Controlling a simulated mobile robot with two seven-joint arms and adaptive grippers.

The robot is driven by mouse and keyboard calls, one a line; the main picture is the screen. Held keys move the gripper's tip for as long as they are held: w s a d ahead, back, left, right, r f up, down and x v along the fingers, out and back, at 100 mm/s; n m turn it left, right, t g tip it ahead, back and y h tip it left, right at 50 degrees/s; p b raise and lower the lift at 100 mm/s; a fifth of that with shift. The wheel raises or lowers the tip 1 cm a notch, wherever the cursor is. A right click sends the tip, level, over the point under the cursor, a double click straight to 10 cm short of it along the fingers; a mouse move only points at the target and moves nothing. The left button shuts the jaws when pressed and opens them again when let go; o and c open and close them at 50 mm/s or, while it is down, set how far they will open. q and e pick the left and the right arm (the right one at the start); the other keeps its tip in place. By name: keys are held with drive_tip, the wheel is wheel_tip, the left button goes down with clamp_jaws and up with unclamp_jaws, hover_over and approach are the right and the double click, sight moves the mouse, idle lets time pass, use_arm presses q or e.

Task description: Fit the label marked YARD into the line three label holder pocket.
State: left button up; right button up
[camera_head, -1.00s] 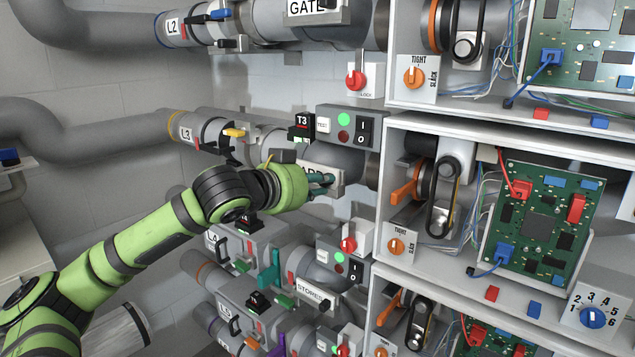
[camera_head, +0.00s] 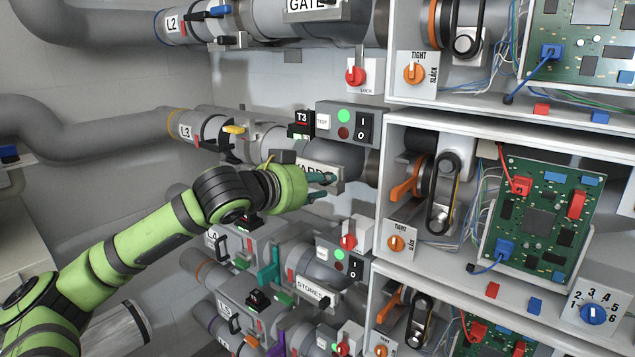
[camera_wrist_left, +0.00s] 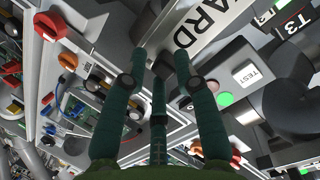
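The white label marked YARD (camera_head: 312,167) is at the label holder (camera_head: 335,187) on the front of the line three pipe. Its lettering also shows at the top of the left wrist view (camera_wrist_left: 205,22). I cannot tell how deeply the label sits in the pocket. My left gripper (camera_head: 326,186) is right in front of the label's lower part and hides some of it. In the left wrist view its dark green fingers (camera_wrist_left: 160,62) are spread apart, and none clearly grips the label. My right gripper is not in view.
A grey switch box (camera_head: 349,125) with a green lamp and the black T3 block (camera_head: 302,122) are just above the label. A red knob (camera_head: 348,241) is below right. The open cabinet (camera_head: 384,190) stands close on the right. The STORES label (camera_head: 311,290) is lower down.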

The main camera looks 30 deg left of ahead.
use_arm(q)
drive_tip(key=v, duration=1.2)
idle(0.6)
